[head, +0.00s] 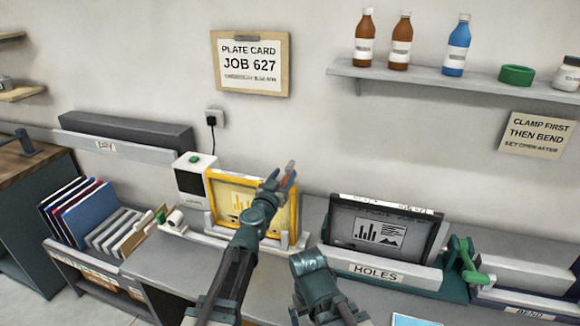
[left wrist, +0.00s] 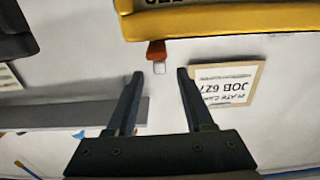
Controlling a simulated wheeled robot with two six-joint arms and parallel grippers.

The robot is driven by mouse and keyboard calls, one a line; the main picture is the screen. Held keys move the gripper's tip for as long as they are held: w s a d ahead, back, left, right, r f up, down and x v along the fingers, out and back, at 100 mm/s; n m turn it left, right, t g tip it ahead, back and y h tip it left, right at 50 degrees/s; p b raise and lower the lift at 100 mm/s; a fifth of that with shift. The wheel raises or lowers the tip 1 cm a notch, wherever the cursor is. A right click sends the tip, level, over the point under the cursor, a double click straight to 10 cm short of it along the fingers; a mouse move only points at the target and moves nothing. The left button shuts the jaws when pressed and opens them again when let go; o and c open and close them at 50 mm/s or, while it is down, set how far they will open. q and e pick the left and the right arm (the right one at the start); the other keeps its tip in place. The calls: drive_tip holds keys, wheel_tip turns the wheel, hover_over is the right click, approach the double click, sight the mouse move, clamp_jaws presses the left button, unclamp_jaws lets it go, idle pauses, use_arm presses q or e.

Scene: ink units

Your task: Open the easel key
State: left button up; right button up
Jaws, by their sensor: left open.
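The yellow-framed easel (head: 233,178) stands on the bench with a chart card in it. Its yellow edge (left wrist: 225,22) crosses the top of the left wrist view. A small orange-red key with a pale tip (left wrist: 157,52) sticks out from that edge. My left gripper (head: 283,170) is at the easel's upper right corner in the head view. In the left wrist view my open fingers (left wrist: 160,74) point at the key, which lies just beyond and between the fingertips. No contact shows. My right arm shows low in the head view, but its fingers do not.
A dark-framed unit (head: 385,228) stands in the HOLES tray (head: 375,272) to the right, beside a green-handled BEND unit (head: 470,265). A white box (head: 192,178) stands left of the easel. Folders (head: 80,212) fill the left rack. The wall behind is close.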

sight(293, 161)
use_arm(q)
drive_tip(key=x, duration=0.6)
drive_tip(key=shift+w, duration=0.2)
drive_tip(key=shift+c, duration=0.3)
clamp_jaws()
idle(1.0)
